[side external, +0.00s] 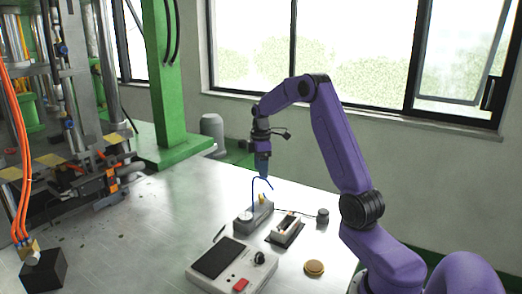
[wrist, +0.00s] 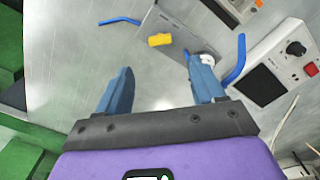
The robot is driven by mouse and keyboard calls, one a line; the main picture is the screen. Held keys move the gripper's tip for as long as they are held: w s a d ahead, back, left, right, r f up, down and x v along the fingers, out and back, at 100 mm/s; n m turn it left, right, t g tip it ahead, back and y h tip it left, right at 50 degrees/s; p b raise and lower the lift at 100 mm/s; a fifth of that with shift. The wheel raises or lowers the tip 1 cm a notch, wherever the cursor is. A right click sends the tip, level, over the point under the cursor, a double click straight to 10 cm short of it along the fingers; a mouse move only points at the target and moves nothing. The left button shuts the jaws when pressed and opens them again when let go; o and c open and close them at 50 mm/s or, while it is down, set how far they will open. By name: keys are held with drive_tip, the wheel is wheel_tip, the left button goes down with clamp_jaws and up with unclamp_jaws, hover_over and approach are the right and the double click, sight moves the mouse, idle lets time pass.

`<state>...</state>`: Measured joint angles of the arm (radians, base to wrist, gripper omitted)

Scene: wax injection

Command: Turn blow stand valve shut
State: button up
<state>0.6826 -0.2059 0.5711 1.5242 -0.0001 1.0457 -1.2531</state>
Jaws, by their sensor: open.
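The blow stand (side external: 254,217) is a grey block on the metal bench, with a round white gauge on its near end and a thin blue tube arching above it. Its small yellow valve handle (side external: 262,198) stands on top; it also shows in the wrist view (wrist: 159,40), just ahead of my fingers. The gauge (wrist: 205,58) in the wrist view is partly hidden by my right finger. My gripper (side external: 264,178) is above the stand, pointing down, close to the blue tube. In the wrist view its blue fingers (wrist: 161,82) are spread wide and empty, apart from the handle.
A control box (side external: 225,262) with a dark screen, black knob and red button lies in front of the stand. A small tray (side external: 286,234), a dark cylinder (side external: 322,216) and a tan disc (side external: 314,268) sit to the right. Machinery (side external: 75,110) stands left; bench between is clear.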

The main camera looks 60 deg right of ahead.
wheel_tip(320, 180, up, 7)
idle(0.3)
drive_tip(key=t+y, duration=0.3)
approach(261, 196)
drive_tip(key=x, duration=0.8)
drive_tip(key=shift+w+d+f, duration=0.1)
drive_tip(key=shift+w+f, duration=0.05)
drive_tip(key=shift+f, duration=0.05)
idle(0.4)
drive_tip(key=c, duration=1.1)
